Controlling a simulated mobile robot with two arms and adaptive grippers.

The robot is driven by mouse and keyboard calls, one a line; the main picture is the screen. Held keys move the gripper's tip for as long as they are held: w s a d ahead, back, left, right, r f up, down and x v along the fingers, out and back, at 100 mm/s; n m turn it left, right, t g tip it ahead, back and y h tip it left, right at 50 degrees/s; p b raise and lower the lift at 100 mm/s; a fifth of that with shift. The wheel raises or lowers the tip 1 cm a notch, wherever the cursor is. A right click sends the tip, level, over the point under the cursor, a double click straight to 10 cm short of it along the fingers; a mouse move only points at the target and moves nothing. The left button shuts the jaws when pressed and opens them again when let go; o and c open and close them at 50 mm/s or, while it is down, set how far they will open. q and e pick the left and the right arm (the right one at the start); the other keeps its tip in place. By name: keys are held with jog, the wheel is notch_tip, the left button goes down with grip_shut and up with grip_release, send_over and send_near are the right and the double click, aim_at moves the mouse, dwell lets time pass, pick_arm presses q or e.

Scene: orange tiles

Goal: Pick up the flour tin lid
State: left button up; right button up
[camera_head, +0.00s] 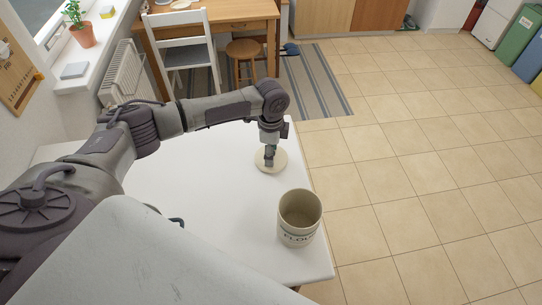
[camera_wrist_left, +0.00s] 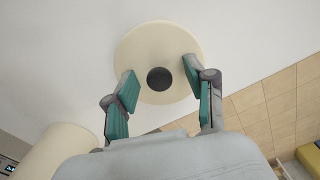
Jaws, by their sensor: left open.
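The flour tin lid (camera_head: 284,158) is a round cream disc lying on the white table. In the left wrist view the lid (camera_wrist_left: 150,48) shows a dark round knob (camera_wrist_left: 160,78) at its middle. My left gripper (camera_head: 269,161) points down over the lid. In the left wrist view its green-padded fingers (camera_wrist_left: 160,82) are open, one on each side of the knob, with gaps between them and the knob. The open flour tin (camera_head: 299,221) stands upright near the table's corner, and its side shows in the left wrist view (camera_wrist_left: 60,150). My right gripper is not in view.
The white table (camera_head: 205,200) is mostly bare around the lid. Its right edge (camera_head: 318,240) runs close beside the tin, with open tiled floor beyond. A white chair (camera_head: 185,45), wooden stool (camera_head: 244,52) and desk (camera_head: 230,12) stand at the back.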

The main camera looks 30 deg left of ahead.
pick_arm(q)
jog(key=c, duration=0.9)
jog(key=shift+c, duration=0.2)
jog(key=shift+r, duration=0.15)
